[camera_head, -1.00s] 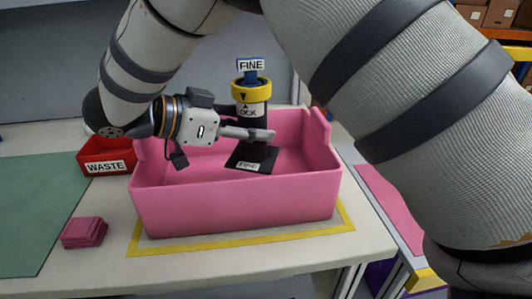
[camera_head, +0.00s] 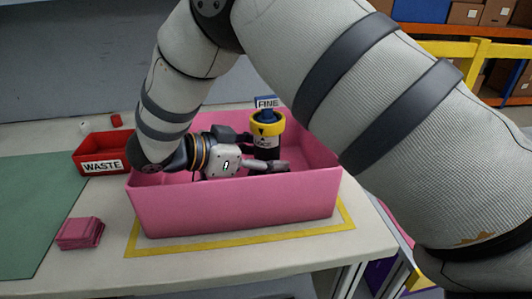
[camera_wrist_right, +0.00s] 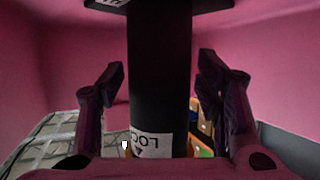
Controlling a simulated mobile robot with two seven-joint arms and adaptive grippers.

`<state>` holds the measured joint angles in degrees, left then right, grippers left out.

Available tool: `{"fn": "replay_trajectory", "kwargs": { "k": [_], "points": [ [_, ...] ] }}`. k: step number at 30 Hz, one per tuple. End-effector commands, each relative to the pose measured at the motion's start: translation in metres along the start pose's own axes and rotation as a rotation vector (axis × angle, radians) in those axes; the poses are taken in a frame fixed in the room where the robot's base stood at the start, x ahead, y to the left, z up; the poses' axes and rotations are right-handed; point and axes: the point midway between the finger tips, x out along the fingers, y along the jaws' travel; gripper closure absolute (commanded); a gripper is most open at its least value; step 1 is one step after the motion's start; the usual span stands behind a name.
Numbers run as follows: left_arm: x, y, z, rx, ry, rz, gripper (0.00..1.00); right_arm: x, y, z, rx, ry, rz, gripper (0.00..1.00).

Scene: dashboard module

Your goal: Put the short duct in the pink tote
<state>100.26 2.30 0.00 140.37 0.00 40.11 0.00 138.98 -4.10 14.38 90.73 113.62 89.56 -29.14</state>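The short duct is a black cylinder with a yellow collar (camera_head: 267,126) and a blue "FINE" tag on top. It stands roughly upright inside the pink tote (camera_head: 235,205); the tote's front wall hides its base. My right gripper (camera_head: 270,166) is low inside the tote, level with the duct's body. In the right wrist view the duct's black body (camera_wrist_right: 160,70) runs between the two fingers (camera_wrist_right: 160,85), with a narrow gap showing on each side, so the gripper looks open around it. I cannot see whether the base rests on the tote floor. My left gripper is out of view.
A red "WASTE" bin (camera_head: 98,155) stands left of the tote. A stack of pink pieces (camera_head: 80,233) lies on the table at front left, beside a green mat (camera_head: 35,215). Yellow tape (camera_head: 240,244) outlines the tote. My right arm covers the right side.

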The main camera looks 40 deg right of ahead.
Motion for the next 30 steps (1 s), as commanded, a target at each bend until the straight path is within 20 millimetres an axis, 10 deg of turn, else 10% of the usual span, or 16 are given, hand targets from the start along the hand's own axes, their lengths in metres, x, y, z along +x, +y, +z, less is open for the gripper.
{"fn": "replay_trajectory", "kwargs": {
  "k": [30],
  "points": [
    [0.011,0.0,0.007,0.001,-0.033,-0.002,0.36,-0.077,0.0,-0.003,-0.002,0.0,0.0,0.4]
  ]
}}
